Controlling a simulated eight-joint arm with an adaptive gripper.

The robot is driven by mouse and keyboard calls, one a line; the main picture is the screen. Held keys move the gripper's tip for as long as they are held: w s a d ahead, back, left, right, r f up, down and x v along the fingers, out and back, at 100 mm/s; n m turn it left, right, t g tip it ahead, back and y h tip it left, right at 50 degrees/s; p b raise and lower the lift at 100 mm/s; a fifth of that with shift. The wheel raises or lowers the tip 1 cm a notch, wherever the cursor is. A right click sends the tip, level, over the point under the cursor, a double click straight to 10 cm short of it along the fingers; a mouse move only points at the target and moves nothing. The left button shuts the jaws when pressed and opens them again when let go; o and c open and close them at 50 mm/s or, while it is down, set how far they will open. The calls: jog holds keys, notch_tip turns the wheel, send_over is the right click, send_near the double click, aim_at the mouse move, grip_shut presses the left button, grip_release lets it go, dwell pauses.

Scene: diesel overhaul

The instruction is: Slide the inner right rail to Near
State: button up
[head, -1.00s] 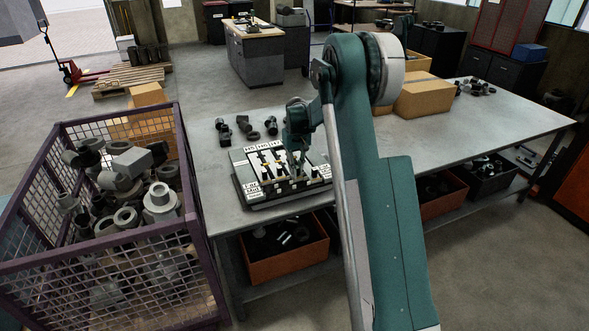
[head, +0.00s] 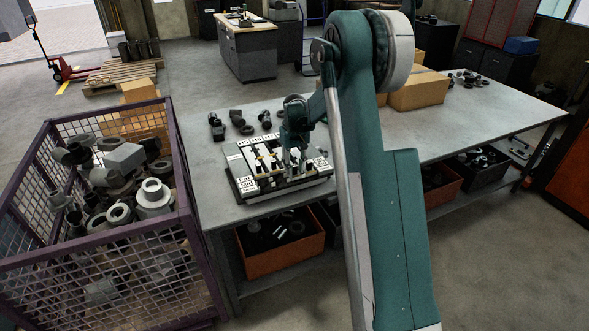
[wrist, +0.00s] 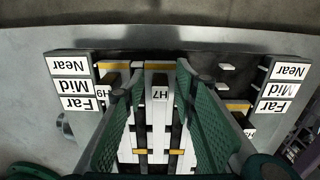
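The rail board (head: 240,183) lies on the metal table with several white sliding rails side by side. Its Near, Mid and Far labels (wrist: 74,86) appear upside down along both sides in the wrist view, Near at the top. A white rail marked H7 (wrist: 160,94), apparently the inner right rail, lies between my green fingers. My gripper (wrist: 159,76) has a clear gap between its fingertips, one on each side of this rail. In the head view my gripper (head: 294,160) is low over the board's right part. Whether the fingers touch the rail cannot be told.
A neighbouring rail (wrist: 112,66) is close to the left finger, and another (wrist: 237,104) is to the right. Dark pipe fittings (head: 240,120) lie behind the board. A purple mesh crate (head: 182,190) full of metal parts stands left of the table.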

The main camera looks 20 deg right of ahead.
jog(key=shift+r, duration=0.1)
notch_tip(320, 180, up, 12)
dwell(0.9)
dwell(0.3)
jog(key=s+a+r+t+b, duration=0.1)
jog(key=s+a+r, duration=0.3)
jog(key=s, duration=0.4)
jog(key=s+a+r+t+b, duration=0.1)
jog(key=s+a+r+b, duration=0.1)
jog(key=s+a+r, duration=0.35)
jog(key=s+a+r+t+b, duration=0.1)
jog(key=s+a+r, duration=0.15)
jog(key=s, duration=0.65)
jog(key=s+a+f+t+b, duration=0.1)
jog(key=s+a+f, duration=0.1)
jog(key=s, duration=0.6)
jog(key=s+a+f+t+b, duration=0.1)
jog(key=s+a+f, duration=0.2)
jog(key=s, duration=0.6)
jog(key=s+a+f+t+b, duration=0.2)
jog(key=s+f, duration=0.2)
jog(key=s, duration=0.4)
jog(key=shift+s+a+f, duration=0.25)
jog(key=shift+s, duration=0.1)
